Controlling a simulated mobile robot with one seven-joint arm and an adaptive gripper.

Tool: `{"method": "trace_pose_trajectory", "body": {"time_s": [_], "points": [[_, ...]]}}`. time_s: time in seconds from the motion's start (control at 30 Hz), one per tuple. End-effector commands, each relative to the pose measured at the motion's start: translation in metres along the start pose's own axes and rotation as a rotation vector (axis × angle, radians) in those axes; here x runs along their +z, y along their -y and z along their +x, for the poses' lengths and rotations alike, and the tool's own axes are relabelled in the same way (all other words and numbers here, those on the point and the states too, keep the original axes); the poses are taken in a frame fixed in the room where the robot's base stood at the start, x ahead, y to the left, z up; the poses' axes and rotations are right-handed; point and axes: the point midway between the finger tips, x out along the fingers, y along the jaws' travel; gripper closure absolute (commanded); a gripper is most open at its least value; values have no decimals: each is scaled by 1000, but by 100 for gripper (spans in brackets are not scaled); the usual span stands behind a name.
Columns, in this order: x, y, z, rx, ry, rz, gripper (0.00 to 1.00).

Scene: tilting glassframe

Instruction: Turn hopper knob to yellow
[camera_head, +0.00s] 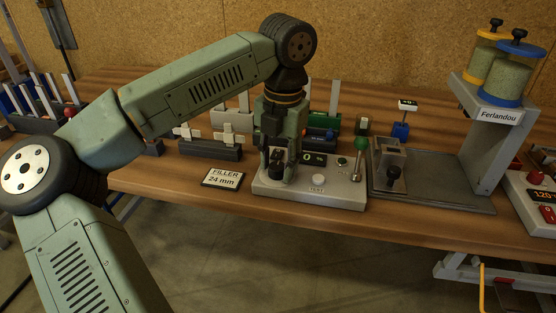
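My gripper (284,176) points straight down over the left part of a grey control box (330,196). A small dark part shows at its fingers; I cannot tell if it is a knob or part of the gripper, nor if the fingers grip anything. The box has a display (313,159) reading 0, a white button (319,179) above the word TEST, and a green button (342,161). No knob setting is readable.
A sign (223,178) reading FILLER 24 mm lies left of the box. Another control box (530,205) is at the far right. Bare wooden table (150,180) shows at the left.

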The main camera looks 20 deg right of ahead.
Motion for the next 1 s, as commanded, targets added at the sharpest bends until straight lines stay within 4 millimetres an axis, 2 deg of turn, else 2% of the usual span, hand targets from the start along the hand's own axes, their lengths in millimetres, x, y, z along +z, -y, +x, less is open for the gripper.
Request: {"method": "trace_pose_trajectory", "body": {"time_s": [0.07, 0.5, 0.77, 1.0], "points": [[0, 0, 0, 0, 0, 0, 70], [0, 0, 0, 0, 0, 0, 98], [0, 0, 0, 0, 2, 27, 98], [0, 0, 0, 0, 11, 147, 98]]}}
